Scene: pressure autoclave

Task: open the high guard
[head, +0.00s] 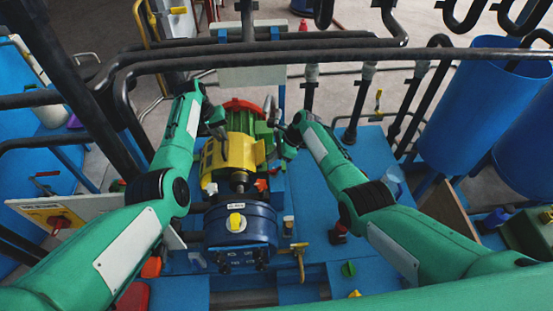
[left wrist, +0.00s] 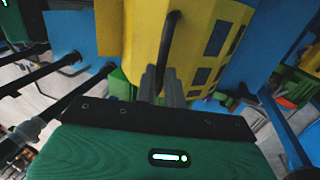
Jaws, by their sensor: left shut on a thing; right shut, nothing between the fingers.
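The yellow guard (head: 236,156) with square windows sits around the machine's middle, between a green part behind and a blue drum in front. It fills the upper middle of the left wrist view (left wrist: 146,30), where its dark bar handle (left wrist: 172,32) shows. My left gripper (left wrist: 163,82) is shut on this handle, close against the guard's face. In the head view my left gripper (head: 216,127) is at the guard's upper left and its fingertips are hard to see. My right gripper (head: 284,137) is shut and empty, to the right of the guard.
Dark pipes (head: 330,54) cross above the scene. Large blue tanks (head: 468,110) stand at the right. A brass tap (head: 298,256) sits beside the drum.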

